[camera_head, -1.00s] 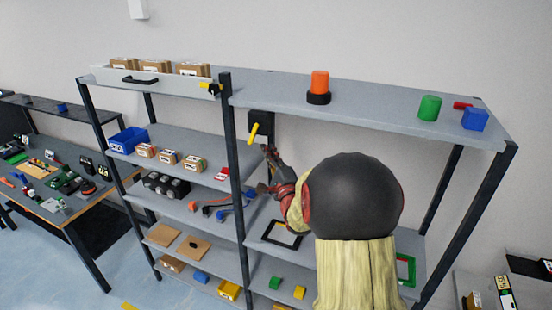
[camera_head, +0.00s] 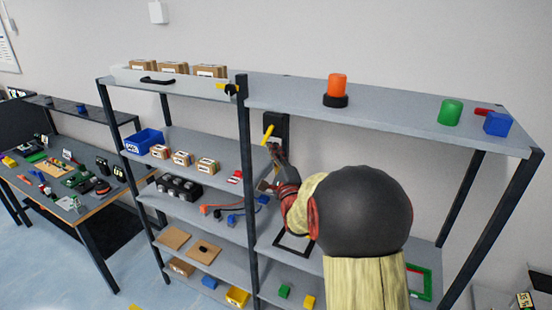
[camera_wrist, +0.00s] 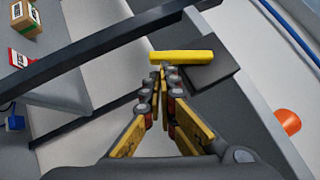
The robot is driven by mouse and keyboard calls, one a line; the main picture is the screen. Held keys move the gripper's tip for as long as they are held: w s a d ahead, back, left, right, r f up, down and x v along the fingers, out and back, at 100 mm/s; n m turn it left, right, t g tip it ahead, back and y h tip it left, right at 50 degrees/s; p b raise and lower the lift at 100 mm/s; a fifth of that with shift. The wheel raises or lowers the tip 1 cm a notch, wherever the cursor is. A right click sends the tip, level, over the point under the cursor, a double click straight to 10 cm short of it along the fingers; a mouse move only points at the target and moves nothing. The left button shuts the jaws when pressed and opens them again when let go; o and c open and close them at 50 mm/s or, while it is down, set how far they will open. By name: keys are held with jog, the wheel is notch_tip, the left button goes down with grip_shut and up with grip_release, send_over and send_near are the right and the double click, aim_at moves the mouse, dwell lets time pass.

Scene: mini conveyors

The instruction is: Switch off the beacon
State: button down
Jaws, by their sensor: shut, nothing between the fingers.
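The beacon (camera_head: 336,89) is an orange cylinder on a black base, standing on the top shelf. It also shows at the right of the wrist view (camera_wrist: 288,121). Below that shelf, a black switch box (camera_head: 281,126) with a yellow lever (camera_head: 267,135) is mounted at the back. In the head view the lever slants down to the left. My gripper (camera_head: 273,149) is shut and empty, just below the lever. In the wrist view the closed fingertips (camera_wrist: 161,72) are right at the lever (camera_wrist: 182,56); I cannot tell whether they touch it.
A dark rack post (camera_head: 247,180) stands close to the left of my gripper. The top shelf board (camera_head: 400,112) lies above it, holding a green cylinder (camera_head: 450,111) and a blue block (camera_head: 497,123). Lower shelves hold boxes, cables and frames.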

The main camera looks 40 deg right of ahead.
jog(key=b, duration=0.1)
jog(key=m+h+b, duration=0.1)
jog(key=b, duration=0.1)
jog(key=shift+w+a+f+b, duration=0.1)
jog(key=shift+w+a+b, duration=0.05)
jog(key=shift+w+b, duration=0.15)
jog(key=shift+t, duration=0.3)
jog(key=shift+r, duration=0.35)
jog(key=shift+f+b, duration=0.1)
jog(key=shift+b, duration=0.25)
